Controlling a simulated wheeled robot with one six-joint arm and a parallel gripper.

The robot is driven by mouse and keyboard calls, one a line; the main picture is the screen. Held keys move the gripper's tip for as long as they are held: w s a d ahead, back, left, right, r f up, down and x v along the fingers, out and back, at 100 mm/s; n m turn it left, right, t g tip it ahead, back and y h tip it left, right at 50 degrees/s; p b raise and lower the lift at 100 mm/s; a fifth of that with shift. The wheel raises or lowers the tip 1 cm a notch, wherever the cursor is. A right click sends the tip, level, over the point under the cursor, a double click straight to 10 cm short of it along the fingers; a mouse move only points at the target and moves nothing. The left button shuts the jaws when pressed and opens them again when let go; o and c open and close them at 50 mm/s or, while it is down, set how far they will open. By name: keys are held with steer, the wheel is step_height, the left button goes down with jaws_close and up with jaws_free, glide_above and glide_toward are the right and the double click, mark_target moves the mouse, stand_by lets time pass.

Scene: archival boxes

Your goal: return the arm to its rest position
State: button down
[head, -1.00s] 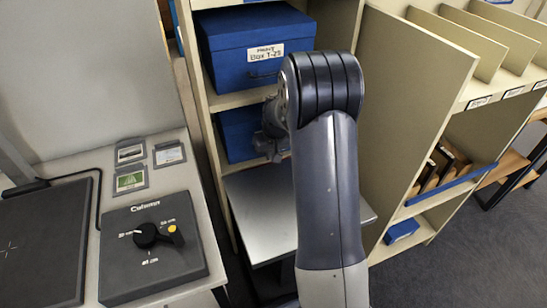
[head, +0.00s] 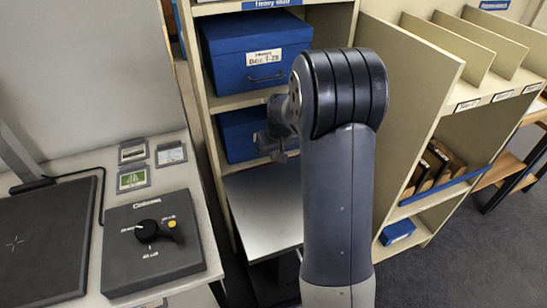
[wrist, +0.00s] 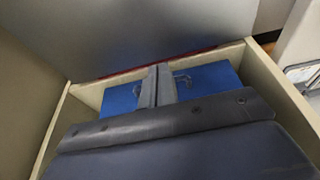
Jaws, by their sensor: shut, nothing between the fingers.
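My arm rises through the middle of the head view, its upper end bent over in front of the shelving. My gripper shows in the wrist view (wrist: 156,84) with its two fingers together and nothing between them. The fingers point toward a blue archival box (wrist: 213,80) with a metal handle, inside a shelf bay; I cannot tell if they touch it. In the head view the gripper's fingertips are mostly hidden behind the arm, near the lower blue box (head: 241,135).
An upper blue box (head: 255,60) sits on the shelf above. A grey tabletop (head: 262,215) stands below the lower box. A control panel (head: 150,243) with a black knob lies on the left desk. A divided beige shelf (head: 425,75) stands close on the right.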

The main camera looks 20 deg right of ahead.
steer(key=shift+p+v, duration=0.35)
steer(key=shift+v, duration=1.85)
steer(key=shift+f, duration=0.15)
